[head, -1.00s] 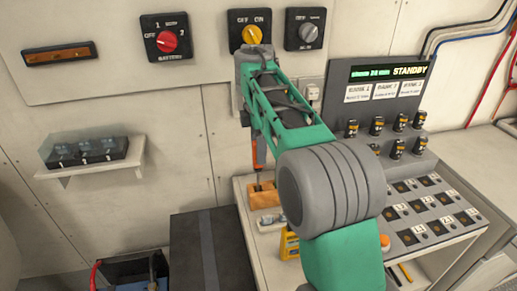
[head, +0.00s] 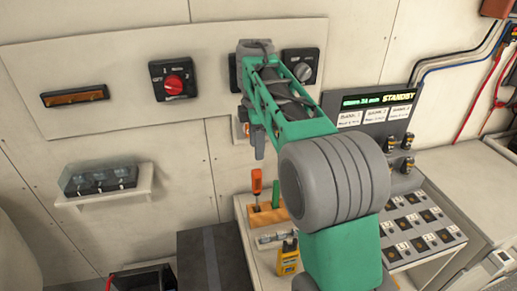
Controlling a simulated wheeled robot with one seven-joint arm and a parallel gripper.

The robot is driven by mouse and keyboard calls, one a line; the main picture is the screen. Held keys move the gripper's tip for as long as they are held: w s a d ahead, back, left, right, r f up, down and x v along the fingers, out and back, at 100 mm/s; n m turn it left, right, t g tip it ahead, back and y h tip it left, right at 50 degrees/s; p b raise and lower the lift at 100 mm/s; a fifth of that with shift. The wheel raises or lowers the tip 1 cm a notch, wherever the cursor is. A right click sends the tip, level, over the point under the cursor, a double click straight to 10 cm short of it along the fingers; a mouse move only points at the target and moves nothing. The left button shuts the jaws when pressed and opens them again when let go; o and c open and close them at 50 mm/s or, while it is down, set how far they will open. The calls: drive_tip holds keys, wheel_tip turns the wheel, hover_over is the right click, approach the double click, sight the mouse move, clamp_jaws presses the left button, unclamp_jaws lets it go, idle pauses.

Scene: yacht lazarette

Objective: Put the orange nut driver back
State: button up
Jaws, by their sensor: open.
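The orange nut driver (head: 257,182) stands upright, handle up, with its shaft down at the wooden block (head: 262,221) on the bench. A green-handled tool (head: 276,194) stands beside it in the same block. My gripper (head: 251,143) is open and empty above the orange handle, with a gap between them. My arm hides part of the gripper and the right part of the block.
A yellow meter (head: 288,255) and small metal parts (head: 277,237) lie in front of the block. A sloped switch console (head: 410,222) stands to the right. A shelf (head: 105,190) is at left.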

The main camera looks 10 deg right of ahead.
drive_tip(key=s+f+m+t, duration=0.2)
drive_tip(key=s+f+m, duration=0.2)
drive_tip(key=s+m, duration=0.5)
drive_tip(key=s+f+m+t, duration=0.2)
drive_tip(key=s+f+m, duration=0.2)
drive_tip(key=s+m, duration=0.5)
drive_tip(key=s, duration=0.3)
drive_tip(key=shift+s+f, duration=0.15)
drive_tip(key=shift+f, duration=0.1)
